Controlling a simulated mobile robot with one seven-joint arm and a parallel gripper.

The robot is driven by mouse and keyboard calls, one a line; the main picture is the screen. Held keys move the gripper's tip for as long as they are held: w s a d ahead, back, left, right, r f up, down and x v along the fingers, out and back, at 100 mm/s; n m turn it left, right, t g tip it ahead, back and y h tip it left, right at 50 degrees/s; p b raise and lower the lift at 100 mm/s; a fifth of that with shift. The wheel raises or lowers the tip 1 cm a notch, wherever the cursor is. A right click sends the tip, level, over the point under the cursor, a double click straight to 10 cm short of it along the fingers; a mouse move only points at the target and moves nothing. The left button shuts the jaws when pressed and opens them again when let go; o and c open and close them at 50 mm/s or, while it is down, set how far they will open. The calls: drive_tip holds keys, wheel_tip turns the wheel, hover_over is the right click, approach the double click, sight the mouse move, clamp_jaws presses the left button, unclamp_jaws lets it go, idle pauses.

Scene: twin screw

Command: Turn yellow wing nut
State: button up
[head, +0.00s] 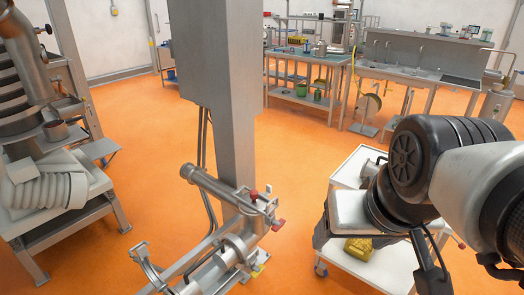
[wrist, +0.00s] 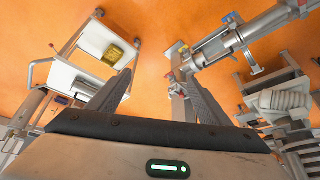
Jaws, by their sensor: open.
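A small yellow part (head: 259,270), which may be the yellow wing nut, shows low on the steel twin-screw machine (head: 225,245) in the head view. Its shape is too small to tell. Red knobs (head: 279,224) sit above it on the same machine. In the wrist view the machine's pipe (wrist: 235,40) runs to the upper right, with a small yellowish part (wrist: 183,48) near its end.
A white cart (head: 385,265) with a yellow item (head: 359,248) stands right of the machine, below my arm. A thick steel column (head: 220,90) rises behind the machine. A steel frame with a ribbed hose (head: 45,190) stands left. Orange floor is clear between.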

drive_tip(key=w+a+f+m+g+y+b, duration=0.2)
drive_tip(key=w+f+g+y+b, duration=0.1)
drive_tip(key=f, duration=0.5)
drive_tip(key=w+a+f+m+g+y+b, duration=0.2)
drive_tip(key=w+a+f+m+g+b, duration=0.15)
drive_tip(key=f, duration=0.55)
drive_tip(key=m+t+y+b, duration=0.95)
drive_tip(key=m+t, duration=0.25)
drive_tip(key=m, duration=0.8)
approach(261, 272)
drive_tip(key=shift+h, duration=0.25)
drive_tip(key=x, duration=0.3)
drive_tip(key=b+x, duration=0.1)
drive_tip(key=x, duration=0.2)
drive_tip(key=b+x, duration=0.1)
drive_tip(key=x, duration=0.2)
drive_tip(key=shift+s+a+r, duration=0.1)
drive_tip(key=shift+a+r, duration=0.15)
drive_tip(key=c, duration=1)
drive_tip(key=shift+c, duration=0.2)
